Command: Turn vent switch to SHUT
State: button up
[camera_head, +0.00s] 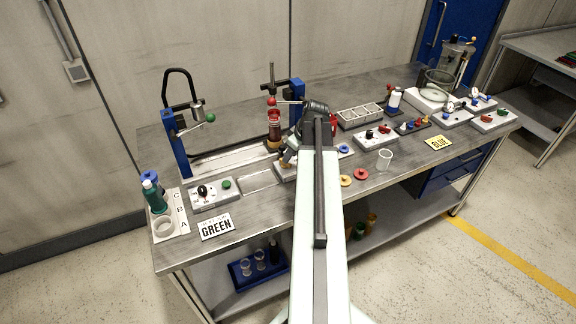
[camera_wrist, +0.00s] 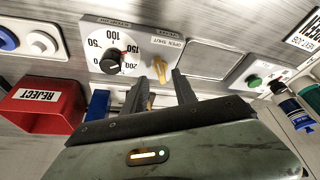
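The vent switch (camera_wrist: 160,69) is a small tan-yellow knob on a white panel in the wrist view. A small plate marked OPEN and SHUT (camera_wrist: 168,42) is beside it. The knob is slightly slanted; I cannot tell which mark it points to. My gripper (camera_wrist: 160,77) is open, its two dark fingers spread with the knob between or just beyond their tips. I cannot tell whether they touch it. In the head view my gripper (camera_head: 288,156) is over the white panel (camera_head: 284,174), and my arm hides much of that panel and the switch.
A round dial (camera_wrist: 112,60) numbered to 200 is close beside the switch. A red REJECT bin (camera_wrist: 42,106) is at the left of the wrist view. In the head view, a red-handled press (camera_head: 273,118) stands behind my gripper, and a GREEN sign (camera_head: 216,226) lies left.

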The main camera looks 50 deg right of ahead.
jog(key=b+x, duration=0.2)
jog(key=x, duration=0.2)
jog(key=shift+f+b, duration=0.2)
jog(key=shift+b, duration=0.15)
jog(key=shift+r, duration=0.1)
jog(key=shift+c, duration=0.3)
grip_shut()
jog(key=shift+d+n, duration=0.15)
jog(key=shift+n, duration=0.35)
jog(key=shift+n+y, duration=0.3)
jog(key=shift+n, duration=0.1)
jog(key=shift+o, duration=0.3)
grip_release()
